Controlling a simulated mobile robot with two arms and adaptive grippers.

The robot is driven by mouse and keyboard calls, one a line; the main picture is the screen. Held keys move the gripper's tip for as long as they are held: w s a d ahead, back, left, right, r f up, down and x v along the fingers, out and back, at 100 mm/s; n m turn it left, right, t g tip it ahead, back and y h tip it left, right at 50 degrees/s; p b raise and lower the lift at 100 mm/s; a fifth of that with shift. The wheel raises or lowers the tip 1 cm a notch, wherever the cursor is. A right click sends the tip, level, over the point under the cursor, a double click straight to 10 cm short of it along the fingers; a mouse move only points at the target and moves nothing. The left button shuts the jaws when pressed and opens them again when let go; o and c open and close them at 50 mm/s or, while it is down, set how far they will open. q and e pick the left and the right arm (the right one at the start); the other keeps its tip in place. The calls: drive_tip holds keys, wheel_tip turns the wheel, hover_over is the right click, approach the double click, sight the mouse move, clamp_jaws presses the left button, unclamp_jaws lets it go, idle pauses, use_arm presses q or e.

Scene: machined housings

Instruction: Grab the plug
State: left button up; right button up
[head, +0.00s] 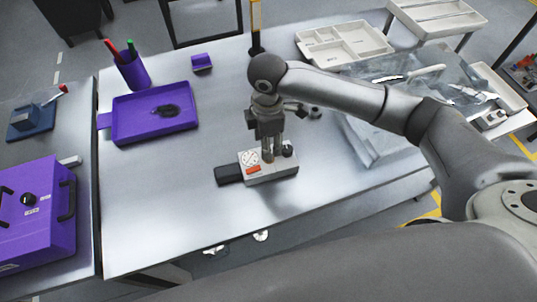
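A light grey machined housing (284,172) with a round white dial face, an orange-red label and a dark block at its left end lies on the metal table. My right gripper (268,160) points down over the housing, its fingertips close to the top face. The fingers look close together, but I cannot tell whether they hold anything. A small dark round piece (288,150) sits on the housing just right of the fingers; it may be the plug, but it is too small to be sure. My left gripper is not in view.
A purple tray (130,130) and purple pen cup (133,72) are at left. Pale divided trays (345,40) and a clear bin (385,145) are at right. The table's front left is clear.

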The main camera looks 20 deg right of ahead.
drive_tip(key=f, duration=0.1)
drive_tip(key=f+p, duration=0.1)
drive_tip(key=f, duration=0.2)
drive_tip(key=shift+s+f+p, duration=0.2)
drive_tip(key=shift+s+p, duration=0.1)
drive_tip(key=shift+p, duration=0.05)
drive_tip(key=shift+f, duration=0.5)
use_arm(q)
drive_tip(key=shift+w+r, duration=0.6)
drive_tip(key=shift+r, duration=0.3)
use_arm(e)
clamp_jaws()
